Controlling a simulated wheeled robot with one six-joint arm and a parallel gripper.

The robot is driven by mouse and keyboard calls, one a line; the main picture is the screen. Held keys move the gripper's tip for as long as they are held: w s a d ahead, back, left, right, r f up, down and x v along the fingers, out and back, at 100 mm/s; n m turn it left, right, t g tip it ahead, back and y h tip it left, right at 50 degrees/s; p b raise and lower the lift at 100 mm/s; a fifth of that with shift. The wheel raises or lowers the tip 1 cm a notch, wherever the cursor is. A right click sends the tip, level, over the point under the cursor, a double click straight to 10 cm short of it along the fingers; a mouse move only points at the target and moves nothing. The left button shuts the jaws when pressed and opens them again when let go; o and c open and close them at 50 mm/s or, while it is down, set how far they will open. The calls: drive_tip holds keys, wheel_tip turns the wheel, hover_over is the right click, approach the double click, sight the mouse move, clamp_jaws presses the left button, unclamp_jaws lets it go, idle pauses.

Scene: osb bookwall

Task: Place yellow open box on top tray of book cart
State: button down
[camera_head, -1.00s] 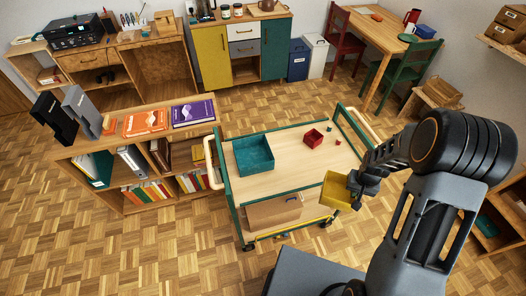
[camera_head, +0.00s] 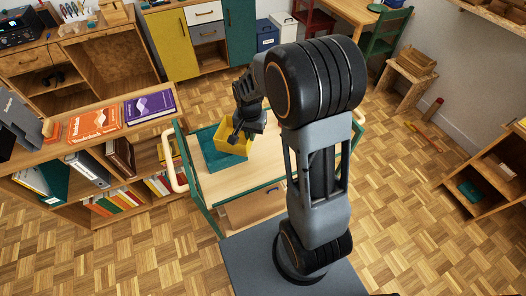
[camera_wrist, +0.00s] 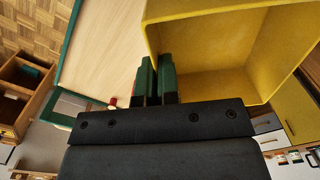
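The yellow open box (camera_head: 232,146) is in my gripper (camera_head: 239,136), at the left part of the book cart's top tray (camera_head: 226,183). In the head view it overlaps the teal open box (camera_head: 215,161) on that tray; whether they touch I cannot tell. In the wrist view my gripper's fingers (camera_wrist: 157,72) are closed on one side wall of the yellow box (camera_wrist: 215,85), whose open inside faces the camera. The pale wooden tray (camera_wrist: 103,45) shows beside it.
A low bookshelf (camera_head: 150,121) with books on top stands left of the cart. The cart's cream handle (camera_head: 174,160) and green frame rise at its left end. A cardboard box (camera_head: 257,206) sits on the lower level. Shelves (camera_head: 490,185) stand far right.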

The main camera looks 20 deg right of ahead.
drive_tip(key=shift+w+d+f+m+b, duration=0.6)
drive_tip(key=shift+w+d+f+m, duration=0.35)
drive_tip(key=shift+d+f, duration=0.7)
drive_tip(key=shift+w+d+f+m+b, duration=0.6)
drive_tip(key=shift+w+d+f+m, duration=0.35)
drive_tip(key=shift+d, duration=1.15)
drive_tip(key=shift+w+d+f+m+b, duration=0.7)
drive_tip(key=shift+d+f+m, duration=0.3)
drive_tip(key=shift+d+f, duration=0.7)
drive_tip(key=shift+w+d+f, duration=0.1)
drive_tip(key=shift+d+f, duration=0.05)
drive_tip(key=shift+f, duration=0.6)
drive_tip(key=shift+d+f, duration=0.15)
drive_tip(key=shift+f, duration=0.55)
drive_tip(key=shift+f, duration=0.1)
